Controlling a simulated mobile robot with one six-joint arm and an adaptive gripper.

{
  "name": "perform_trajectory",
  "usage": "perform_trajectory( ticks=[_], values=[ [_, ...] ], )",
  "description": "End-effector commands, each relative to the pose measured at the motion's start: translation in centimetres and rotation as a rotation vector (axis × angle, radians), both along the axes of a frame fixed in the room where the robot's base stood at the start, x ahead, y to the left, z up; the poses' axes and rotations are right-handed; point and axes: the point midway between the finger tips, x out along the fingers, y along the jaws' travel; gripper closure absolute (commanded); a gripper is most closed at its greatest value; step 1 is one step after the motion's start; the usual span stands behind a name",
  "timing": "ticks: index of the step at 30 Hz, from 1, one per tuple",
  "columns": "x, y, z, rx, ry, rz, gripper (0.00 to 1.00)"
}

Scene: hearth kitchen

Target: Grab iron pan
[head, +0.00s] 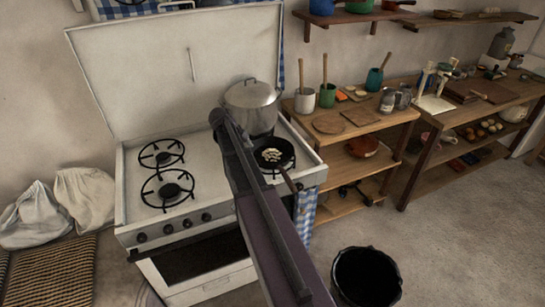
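A small black pan (285,163), the likely iron pan, sits on the front right burner of the white stove (135,215). Pale pieces of food lie in it. Its handle points toward the front right edge of the stove. My dark arm rises from the bottom of the head view and crosses in front of the stove, just left of the pan. It hides part of the stove top there. I cannot make out my gripper's fingers in this view.
A lidded metal pot (251,106) stands right behind the pan. The stove's raised lid (160,65) is at the back. A wooden shelf unit (350,133) with utensils stands close on the right. A black bucket (366,277) is on the floor in front.

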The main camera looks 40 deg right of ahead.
Motion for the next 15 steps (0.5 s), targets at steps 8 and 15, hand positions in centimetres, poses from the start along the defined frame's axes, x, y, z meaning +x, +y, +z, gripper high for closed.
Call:
perform_trajectory(
  ticks=[8,15],
  values=[
    [0.06,-0.29,0.07,-0.006,-0.008,-0.019,0.56],
    [0.03,-0.39,-0.19,-0.006,-0.007,-0.017,0.56]
  ],
)
